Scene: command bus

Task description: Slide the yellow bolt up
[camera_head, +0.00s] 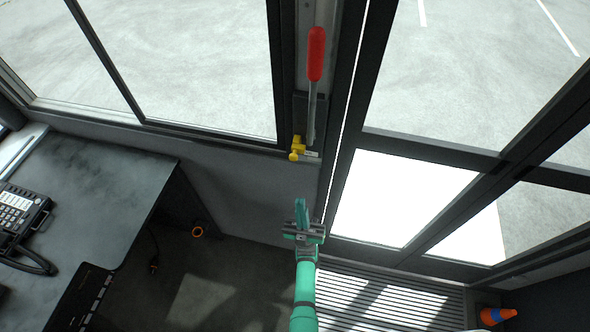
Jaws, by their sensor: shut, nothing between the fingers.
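The yellow bolt (297,149) sits at the lower end of a dark plate on the post beside the door, just below and left of a lever with a red handle (315,54). My gripper (300,205) is below the bolt in the picture, apart from it. Its green fingers are together and hold nothing. The arm comes up from the bottom edge of the picture.
A dark desk (110,165) with a telephone (20,215) stands at the left. The glazed door (405,200) is at the right, with a slatted floor step below it. An orange cone (497,315) lies at the bottom right.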

